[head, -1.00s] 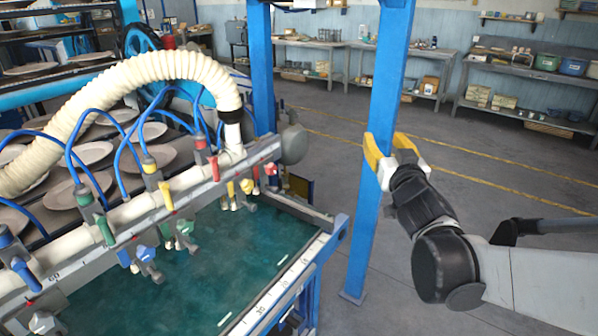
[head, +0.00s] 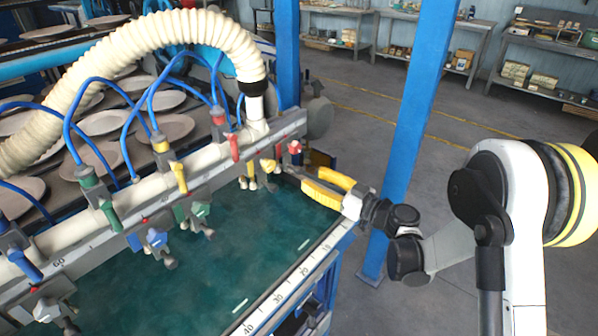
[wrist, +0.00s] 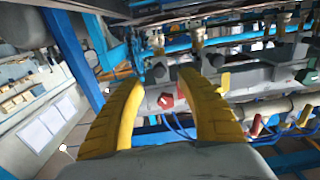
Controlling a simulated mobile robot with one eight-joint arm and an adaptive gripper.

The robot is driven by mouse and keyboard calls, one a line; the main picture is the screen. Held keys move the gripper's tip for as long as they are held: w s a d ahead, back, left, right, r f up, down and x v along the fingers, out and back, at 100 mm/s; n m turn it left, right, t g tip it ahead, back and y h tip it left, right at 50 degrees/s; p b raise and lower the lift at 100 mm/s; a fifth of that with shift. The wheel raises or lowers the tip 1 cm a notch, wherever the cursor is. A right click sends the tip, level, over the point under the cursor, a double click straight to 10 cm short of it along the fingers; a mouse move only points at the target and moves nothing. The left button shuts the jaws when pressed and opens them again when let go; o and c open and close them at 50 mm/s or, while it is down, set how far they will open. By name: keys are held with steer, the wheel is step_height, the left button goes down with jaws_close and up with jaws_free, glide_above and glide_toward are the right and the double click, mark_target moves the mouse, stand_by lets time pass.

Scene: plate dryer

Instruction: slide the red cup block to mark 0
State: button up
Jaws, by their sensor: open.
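The red cup block, with a small red part (head: 296,147), hangs under the right end of the rail in the head view. In the wrist view, a red knob (wrist: 166,101) shows between the finger ends, on a grey body. My gripper (head: 311,177) is open, with its yellow fingers reaching in from the right, just below and right of the red part. The fingers (wrist: 161,80) spread wide in the wrist view, and I see nothing clasped. Whether they touch the block I cannot tell. The rail scale (head: 95,247) is only partly readable; mark 0 is not legible.
The yellow (head: 267,166), green (head: 200,210) and blue (head: 155,240) cup blocks hang farther left. A red valve lever (head: 234,148) sits on the rail above. A blue post (head: 413,120) stands behind my arm. The green bed (head: 250,250) is clear below.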

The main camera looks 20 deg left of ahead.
mark_target(301, 172)
steer(key=b+x, duration=0.1)
steer(key=x, duration=0.5)
steer(key=shift+w+a, duration=0.15)
steer(key=shift+a, duration=0.1)
jaws_close()
steer(key=shift+w+d+r+b, duration=0.1)
steer(key=shift+w+d, duration=0.25)
steer(key=shift+w, duration=0.45)
steer(key=shift+w+d+b, duration=0.1)
steer(key=shift+w+d, duration=0.25)
steer(key=shift+w, duration=0.5)
steer(key=shift+w+d+b, duration=0.1)
steer(key=shift+w+d, duration=0.25)
steer(key=shift+w, duration=0.45)
